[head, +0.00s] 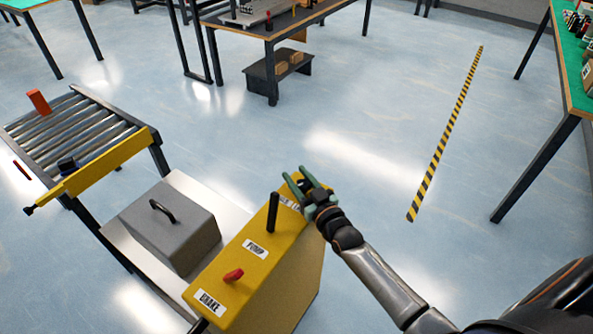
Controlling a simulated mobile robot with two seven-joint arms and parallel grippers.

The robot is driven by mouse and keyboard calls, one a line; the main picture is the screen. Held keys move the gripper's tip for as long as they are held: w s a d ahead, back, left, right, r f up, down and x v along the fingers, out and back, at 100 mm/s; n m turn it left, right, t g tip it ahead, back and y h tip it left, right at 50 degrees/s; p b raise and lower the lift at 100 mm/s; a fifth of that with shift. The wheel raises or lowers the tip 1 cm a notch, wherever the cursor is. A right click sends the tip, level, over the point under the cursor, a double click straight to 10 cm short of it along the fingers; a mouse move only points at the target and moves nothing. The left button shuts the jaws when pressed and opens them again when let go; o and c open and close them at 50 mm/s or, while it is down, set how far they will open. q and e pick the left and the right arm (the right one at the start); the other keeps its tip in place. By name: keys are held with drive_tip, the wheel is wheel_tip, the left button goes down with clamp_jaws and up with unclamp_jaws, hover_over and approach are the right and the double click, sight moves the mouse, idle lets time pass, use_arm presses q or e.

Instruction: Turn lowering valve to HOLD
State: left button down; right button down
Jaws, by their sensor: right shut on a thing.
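A yellow control box (258,262) stands at the lower middle. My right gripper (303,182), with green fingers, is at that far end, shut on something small. The fingers hide what they hold; it sits where a valve knob would be, but its setting cannot be read. My left gripper is not in view.
A grey box with a black handle (185,236) sits on a pale platform left of the yellow box. A roller conveyor (75,130) with a yellow bar (108,164) stands at left. Tables stand at back and right.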

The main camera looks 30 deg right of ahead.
drive_tip(key=shift+d+r+m+h, duration=0.1)
drive_tip(key=shift+r+m+h, duration=0.2)
drive_tip(key=shift+h, duration=0.2)
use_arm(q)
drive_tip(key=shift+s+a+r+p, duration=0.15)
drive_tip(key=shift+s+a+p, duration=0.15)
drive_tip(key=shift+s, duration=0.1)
use_arm(e)
drive_tip(key=shift+f, duration=0.15)
drive_tip(key=shift+c, duration=2)
unclamp_jaws()
drive_tip(key=shift+f, duration=0.1)
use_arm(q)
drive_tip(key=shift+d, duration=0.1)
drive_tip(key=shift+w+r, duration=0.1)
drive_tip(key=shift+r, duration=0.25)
use_arm(e)
drive_tip(key=s, duration=1.2)
drive_tip(key=shift+s, duration=0.25)
drive_tip(key=shift+s, duration=0.1)
